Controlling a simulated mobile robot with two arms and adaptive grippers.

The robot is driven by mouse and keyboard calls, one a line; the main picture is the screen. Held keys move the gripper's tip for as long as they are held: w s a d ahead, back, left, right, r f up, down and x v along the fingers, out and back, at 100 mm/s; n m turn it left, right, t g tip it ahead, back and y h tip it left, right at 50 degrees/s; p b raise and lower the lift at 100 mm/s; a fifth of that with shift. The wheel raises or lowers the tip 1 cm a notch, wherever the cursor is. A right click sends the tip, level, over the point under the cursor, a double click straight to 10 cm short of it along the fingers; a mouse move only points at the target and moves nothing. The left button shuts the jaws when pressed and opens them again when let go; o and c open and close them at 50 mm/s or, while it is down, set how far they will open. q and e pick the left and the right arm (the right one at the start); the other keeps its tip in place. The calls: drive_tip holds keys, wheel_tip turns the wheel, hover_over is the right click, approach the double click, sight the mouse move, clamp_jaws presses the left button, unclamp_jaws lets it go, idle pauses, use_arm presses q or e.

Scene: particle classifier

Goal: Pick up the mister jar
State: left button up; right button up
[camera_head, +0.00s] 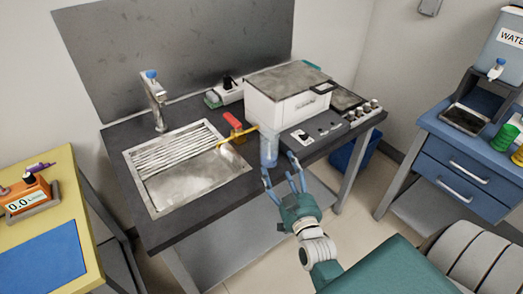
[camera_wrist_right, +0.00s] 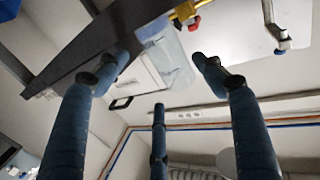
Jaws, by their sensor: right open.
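The jar (camera_head: 269,150), which looks like the mister jar, is pale blue and see-through. It is upright at the front edge of the dark sink counter, beside a yellow pipe (camera_head: 240,135). My right gripper (camera_head: 281,172) is open and empty, with its blue fingers spread just in front of and below the jar. In the right wrist view the jar (camera_wrist_right: 166,50) shows beyond and between the open fingertips (camera_wrist_right: 158,72). I cannot tell whether a finger touches it. My left gripper is not in view.
A white box-shaped device (camera_head: 285,100) and a control panel with knobs (camera_head: 315,130) stand right of the jar. A metal sink (camera_head: 185,170) lies to its left, with a red-handled part (camera_head: 233,121) between. A blue drawer cabinet (camera_head: 455,165) is at right, a yellow table (camera_head: 65,180) at left.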

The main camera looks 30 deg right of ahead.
sight(275, 155)
drive_tip(key=x, duration=0.3)
drive_tip(key=shift+w+d, duration=0.25)
drive_tip(key=shift+p+x, duration=0.65)
drive_tip(key=shift+x, duration=2.1)
drive_tip(key=shift+a, duration=0.2)
drive_tip(key=c, duration=0.9)
